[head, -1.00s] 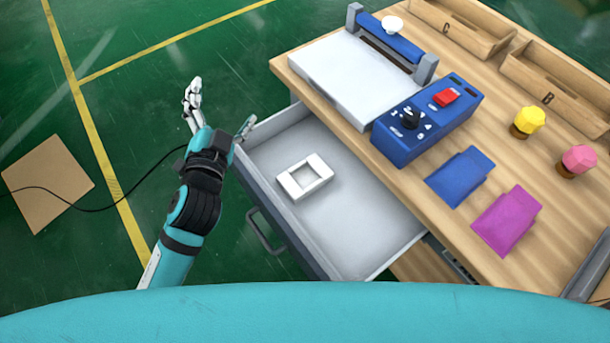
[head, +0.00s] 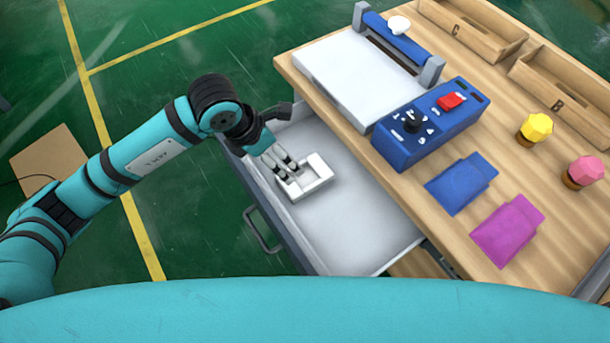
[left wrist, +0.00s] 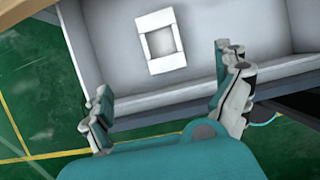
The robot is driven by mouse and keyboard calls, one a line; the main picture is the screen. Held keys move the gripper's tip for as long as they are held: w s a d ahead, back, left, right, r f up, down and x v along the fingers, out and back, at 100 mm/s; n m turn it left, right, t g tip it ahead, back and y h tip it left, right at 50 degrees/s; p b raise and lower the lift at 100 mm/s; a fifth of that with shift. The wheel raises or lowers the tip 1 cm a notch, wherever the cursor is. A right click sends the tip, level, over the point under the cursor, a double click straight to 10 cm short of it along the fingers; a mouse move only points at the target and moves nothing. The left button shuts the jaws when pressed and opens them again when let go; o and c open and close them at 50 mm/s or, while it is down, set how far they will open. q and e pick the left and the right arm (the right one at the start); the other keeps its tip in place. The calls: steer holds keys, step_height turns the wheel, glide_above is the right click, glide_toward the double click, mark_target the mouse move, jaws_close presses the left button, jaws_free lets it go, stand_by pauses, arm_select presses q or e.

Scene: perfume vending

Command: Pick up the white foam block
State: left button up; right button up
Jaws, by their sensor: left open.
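The white foam block (head: 318,178) is a rectangular frame with a recess or opening in its middle. It lies in the open drawer (head: 345,235), toward the drawer's left end in the head view. My left gripper (head: 288,172) is over the drawer, and its fingers overlap the block's left part in the head view. In the left wrist view the block (left wrist: 161,62) lies beyond the open fingers of my left gripper (left wrist: 165,95), with nothing between them. Contact with the block does not show. My right gripper is not in view.
The wooden table (head: 400,200) stands above the drawer's right side. It bears a blue control box (head: 425,130), a sealer with a white plate (head: 355,75), blue (head: 462,185) and magenta (head: 508,230) pouches, and yellow (head: 536,128) and pink (head: 585,170) bottles. The drawer's inside is otherwise clear.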

arm_select(q)
glide_toward(307, 177)
steer(key=shift+p+x, duration=0.35)
steer(key=shift+x, duration=3.6)
steer(key=c, duration=0.7)
